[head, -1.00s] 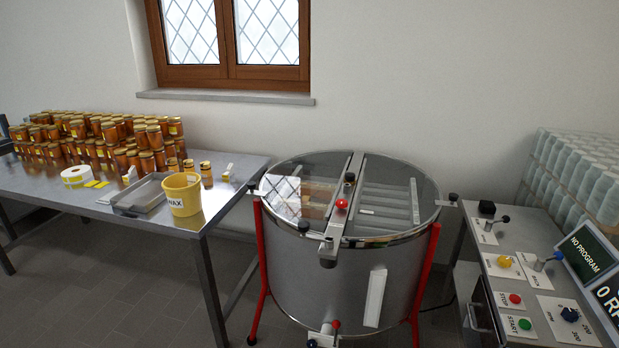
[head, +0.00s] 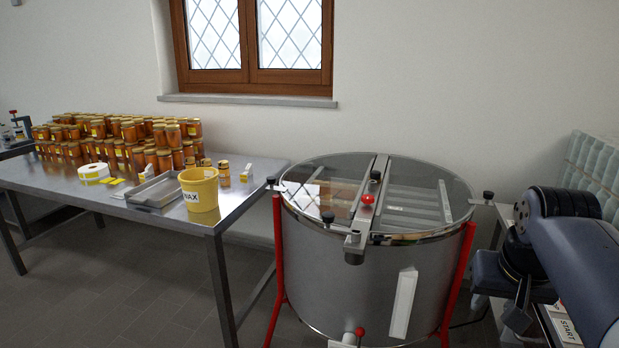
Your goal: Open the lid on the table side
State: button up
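The round steel drum (head: 345,275) stands on red legs right of the table. Two clear half lids lie flat on its top, one each side of a metal crossbar (head: 365,215) with a red knob. The table-side lid (head: 315,190) is the left half and lies down, with a black knob (head: 328,217) at its front rim. The other lid (head: 415,200) also lies flat. My gripper (head: 517,322) hangs at the lower right, apart from the drum and right of it. Its fingertips are dark and too unclear to tell open from shut.
The steel table (head: 240,215) on the left holds many honey jars (head: 120,140), a grey tray (head: 155,190) and a yellow wax bucket (head: 200,190). My arm hides most of the control panel on the right. The floor in front of the table is clear.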

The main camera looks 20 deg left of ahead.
aim_at(271, 181)
jog(key=i+j, duration=0.1)
jog(key=j, duration=0.35)
jog(key=i+j, duration=0.15)
jog(key=j, duration=0.3)
jog(key=i+j, duration=0.1)
jog(key=j, duration=0.3)
jog(key=i+j, duration=0.1)
jog(key=j, duration=0.35)
jog(key=i+j, duration=0.1)
jog(key=j, duration=0.35)
